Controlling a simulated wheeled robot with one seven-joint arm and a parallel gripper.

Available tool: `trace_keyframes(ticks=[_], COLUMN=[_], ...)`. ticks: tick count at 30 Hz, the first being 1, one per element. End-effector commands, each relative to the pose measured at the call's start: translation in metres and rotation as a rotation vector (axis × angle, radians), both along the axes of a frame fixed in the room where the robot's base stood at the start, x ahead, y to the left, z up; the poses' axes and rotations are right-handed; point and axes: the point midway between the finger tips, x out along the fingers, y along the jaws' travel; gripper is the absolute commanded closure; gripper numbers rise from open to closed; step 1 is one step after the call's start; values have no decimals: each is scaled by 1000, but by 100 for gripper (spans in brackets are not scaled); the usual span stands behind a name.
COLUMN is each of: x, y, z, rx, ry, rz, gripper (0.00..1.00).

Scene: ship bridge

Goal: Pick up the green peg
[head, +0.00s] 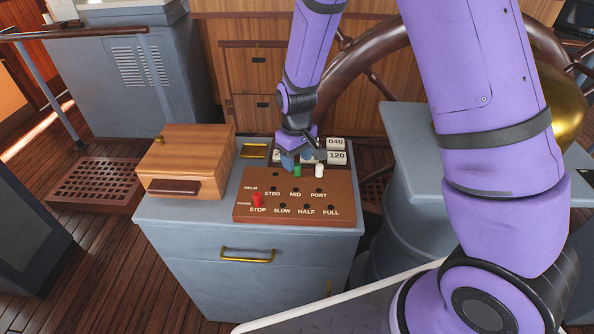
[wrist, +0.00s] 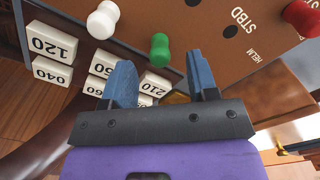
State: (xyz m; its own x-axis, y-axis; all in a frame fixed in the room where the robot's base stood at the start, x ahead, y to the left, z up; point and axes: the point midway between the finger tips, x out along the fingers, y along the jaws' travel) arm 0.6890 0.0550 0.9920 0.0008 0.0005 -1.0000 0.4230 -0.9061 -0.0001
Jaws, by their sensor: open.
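The green peg (head: 297,171) stands near the far edge of the brown labelled board (head: 345,197). In the wrist view my gripper (wrist: 161,70) has both fingers apart, with neither visibly touching the peg. The exact height of the fingertips over the board cannot be told.
A white peg (head: 319,170) stands right of the green one; a red peg (head: 257,200) is at front left. Numbered white blocks (head: 336,158) lie behind the board. A wooden box (head: 187,160) stands left on the grey cabinet (head: 190,215). A ship's wheel (head: 375,45) is behind.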

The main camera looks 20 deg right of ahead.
Motion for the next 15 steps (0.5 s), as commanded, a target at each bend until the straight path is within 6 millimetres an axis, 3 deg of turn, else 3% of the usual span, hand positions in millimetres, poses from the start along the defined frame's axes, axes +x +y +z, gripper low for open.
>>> trace_keyframes(ticks=[6, 15], x=[-2, -1], y=[-1, -1], z=[-31, -38], rx=[0, 0], ry=[3, 0], rz=[-1, 0], gripper=[46, 46])
